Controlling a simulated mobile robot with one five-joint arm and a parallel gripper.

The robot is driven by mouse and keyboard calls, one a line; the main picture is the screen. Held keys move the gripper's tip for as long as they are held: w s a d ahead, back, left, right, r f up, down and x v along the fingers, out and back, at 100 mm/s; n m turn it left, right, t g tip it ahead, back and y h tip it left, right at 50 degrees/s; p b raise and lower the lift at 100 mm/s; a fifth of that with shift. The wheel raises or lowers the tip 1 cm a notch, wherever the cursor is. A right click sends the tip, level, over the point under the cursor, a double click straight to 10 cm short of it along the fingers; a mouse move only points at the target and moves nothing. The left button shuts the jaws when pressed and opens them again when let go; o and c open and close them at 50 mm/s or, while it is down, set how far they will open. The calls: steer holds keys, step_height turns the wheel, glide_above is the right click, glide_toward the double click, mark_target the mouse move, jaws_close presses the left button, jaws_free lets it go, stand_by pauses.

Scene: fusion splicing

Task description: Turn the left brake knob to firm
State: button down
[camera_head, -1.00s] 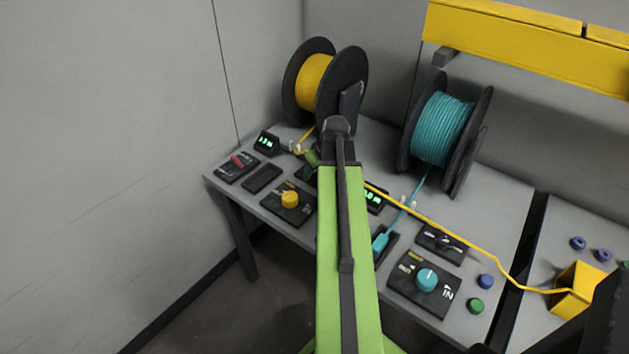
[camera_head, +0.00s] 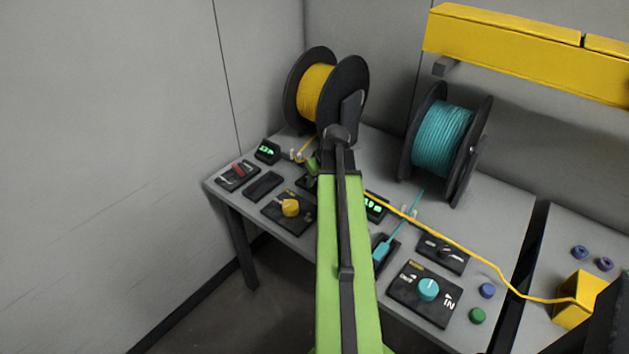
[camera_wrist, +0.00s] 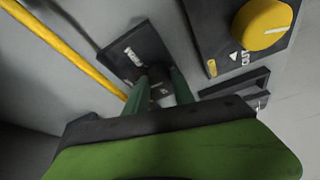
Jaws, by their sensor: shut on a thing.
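The black plate of the left brake (camera_wrist: 132,50) shows in the wrist view, with a white word on it that looks like "FIRM". My gripper (camera_wrist: 159,78) reaches down to this plate with two green fingers. The fingers are shut on a small dark knob (camera_wrist: 160,90), which is mostly hidden between them, so its pointer direction is unclear. In the head view my green arm covers most of this plate, and only a bit of green gripper (camera_head: 312,164) shows at the arm's left side.
A yellow knob (camera_head: 291,207) on a black panel stands close by; it is large in the wrist view (camera_wrist: 262,24). The yellow reel (camera_head: 312,92) is behind, the teal reel (camera_head: 441,138) to the right. A yellow line (camera_head: 440,232) crosses the table.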

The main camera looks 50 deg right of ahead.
steer(key=m+h, duration=0.1)
steer(key=m, duration=0.1)
steer(key=m+g, duration=0.1)
steer(key=m, duration=0.2)
steer(key=shift+w+a+h, duration=0.1)
steer(key=shift+a+h, duration=0.1)
steer(key=shift+h, duration=0.2)
steer(key=m+g, duration=0.1)
steer(key=m, duration=0.2)
steer(key=m+h, duration=0.1)
steer(key=m, duration=0.2)
steer(key=shift+w+m+g+h, duration=0.1)
steer(key=shift+m+g+h, duration=0.2)
steer(key=shift+g, duration=0.1)
steer(key=c, duration=1.1)
jaws_free()
